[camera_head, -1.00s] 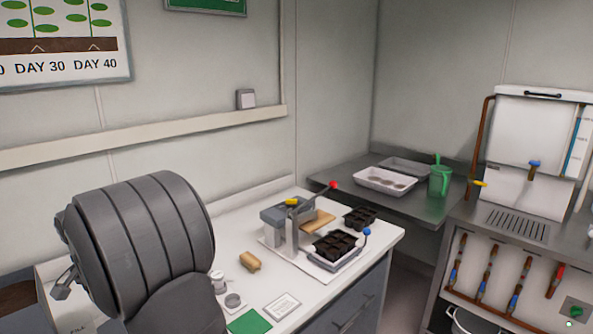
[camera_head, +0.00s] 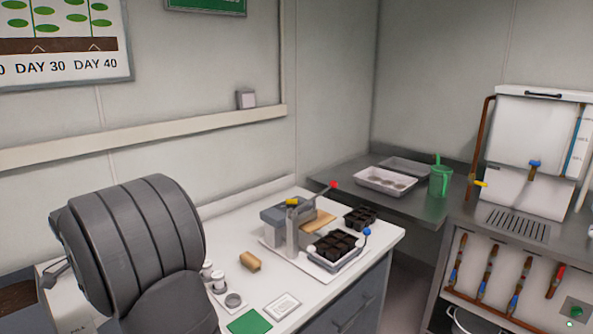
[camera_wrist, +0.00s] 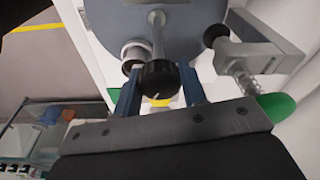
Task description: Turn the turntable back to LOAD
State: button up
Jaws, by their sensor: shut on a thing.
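In the wrist view, my gripper (camera_wrist: 160,88) has its two blue fingers on either side of a black round knob (camera_wrist: 158,78) with a white mark, and is shut on it. The knob sits at the end of a metal rod that reaches over a grey-blue disc (camera_wrist: 190,18), which looks like the turntable. Only part of the disc shows, and no LOAD mark can be read. In the head view, neither my gripper nor the turntable can be seen; my grey arm covers the lower left.
In the wrist view, a grey bracket (camera_wrist: 265,58) with a black ball and a spring stands close right of the knob. In the head view, the white bench holds a press with a red-tipped lever (camera_head: 333,185), a black cell tray (camera_head: 336,244), a tan block (camera_head: 250,261) and a green pad (camera_head: 249,321).

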jog(key=m, duration=0.5)
jog(key=shift+m+g+h, duration=0.3)
jog(key=shift+m, duration=0.1)
jog(key=m+g, duration=0.1)
jog(key=m, duration=0.5)
jog(key=o, duration=0.6)
jog(key=shift+r, duration=0.1)
jog(key=shift+r, duration=3.4)
